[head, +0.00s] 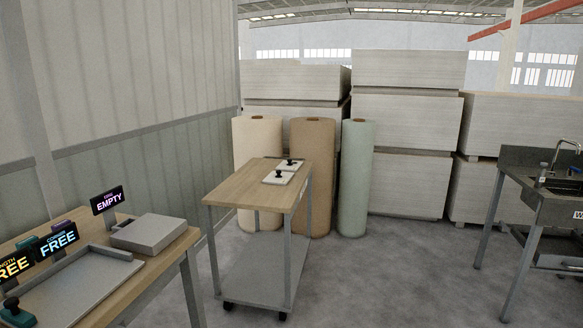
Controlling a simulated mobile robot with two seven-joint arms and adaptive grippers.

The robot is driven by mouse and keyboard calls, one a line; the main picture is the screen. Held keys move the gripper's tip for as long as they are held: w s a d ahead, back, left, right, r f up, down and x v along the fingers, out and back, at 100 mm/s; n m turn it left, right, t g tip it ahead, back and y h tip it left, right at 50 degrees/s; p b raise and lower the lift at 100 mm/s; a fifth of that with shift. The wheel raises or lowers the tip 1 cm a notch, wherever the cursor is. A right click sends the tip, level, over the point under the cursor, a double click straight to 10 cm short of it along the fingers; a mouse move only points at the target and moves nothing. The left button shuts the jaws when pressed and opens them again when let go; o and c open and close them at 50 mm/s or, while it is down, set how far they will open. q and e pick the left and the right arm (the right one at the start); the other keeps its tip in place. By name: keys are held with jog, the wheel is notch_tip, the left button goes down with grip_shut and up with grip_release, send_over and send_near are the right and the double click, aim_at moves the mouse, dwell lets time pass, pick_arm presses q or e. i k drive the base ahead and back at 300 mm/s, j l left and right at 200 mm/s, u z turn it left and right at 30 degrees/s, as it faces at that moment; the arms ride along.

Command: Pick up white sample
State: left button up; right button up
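Two flat whitish square pieces lie on the wooden top of a wheeled cart (235,188), near its far right end. The nearer white piece (270,181) and the farther white piece (297,167) each carry a small black knob. I cannot tell from here which of them is the white sample. They lie close together, and nothing is touching them from above. Neither of my grippers shows in the head view.
A bench (183,244) at the lower left holds a grey box (148,233), a grey tray (80,285) and lit signs reading FREE and EMPTY (108,200). Upright rolls (356,180) and stacked boards stand behind the cart. A sink table (560,208) is at right; floor (400,275) between is clear.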

aim_at(289, 165)
jog(key=k+u, duration=0.15)
jog(key=u, duration=1.8)
jog(key=z, duration=1.95)
jog(key=i+l+z, duration=0.35)
jog(key=i, duration=0.55)
jog(key=i+z, duration=0.35)
jog(key=i, duration=0.55)
